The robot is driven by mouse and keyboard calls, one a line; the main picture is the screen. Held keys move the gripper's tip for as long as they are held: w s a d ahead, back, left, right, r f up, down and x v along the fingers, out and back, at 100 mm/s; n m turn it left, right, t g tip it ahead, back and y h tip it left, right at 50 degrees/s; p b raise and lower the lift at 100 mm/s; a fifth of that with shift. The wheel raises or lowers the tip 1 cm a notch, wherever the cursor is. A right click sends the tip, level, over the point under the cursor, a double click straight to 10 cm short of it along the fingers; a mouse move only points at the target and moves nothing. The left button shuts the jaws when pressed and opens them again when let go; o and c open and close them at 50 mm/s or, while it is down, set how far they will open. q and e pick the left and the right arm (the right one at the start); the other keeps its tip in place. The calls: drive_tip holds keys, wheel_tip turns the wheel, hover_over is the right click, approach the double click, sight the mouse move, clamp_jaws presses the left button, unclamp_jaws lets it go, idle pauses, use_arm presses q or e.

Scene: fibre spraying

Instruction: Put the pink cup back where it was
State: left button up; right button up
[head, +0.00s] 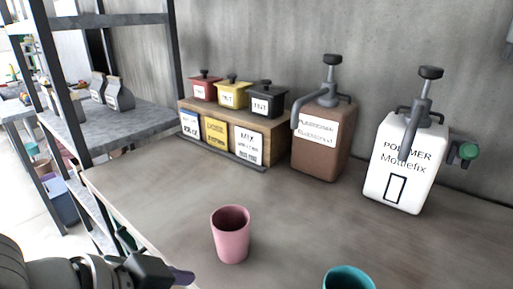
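The pink cup (231,236) stands upright on the grey counter (310,215), near its front left part. It looks empty, and nothing touches it. My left gripper (180,276) is at the bottom left, a short way to the left of the pink cup and apart from it. Only part of it shows, and I cannot tell whether its fingers are open or shut. My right gripper is not in view.
A teal cup (348,278) is cut off at the bottom edge. Behind stand a wooden box (273,153) with small lidded containers, a brown pump canister (318,165) and a white pump canister (392,190). A metal shelf (135,125) rises at left. The counter's middle is clear.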

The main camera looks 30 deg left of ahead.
use_arm(q)
drive_tip(key=s+r+g+y, duration=0.1)
drive_tip(key=s+r+g, duration=0.1)
drive_tip(key=s+g, duration=0.2)
drive_tip(key=s+d, duration=0.1)
drive_tip(key=s, duration=0.2)
drive_tip(key=shift+s+r, duration=0.25)
drive_tip(key=shift+s, duration=0.05)
wheel_tip(320, 180, up, 43)
drive_tip(key=p, duration=4.3)
drive_tip(key=shift+r, duration=0.15)
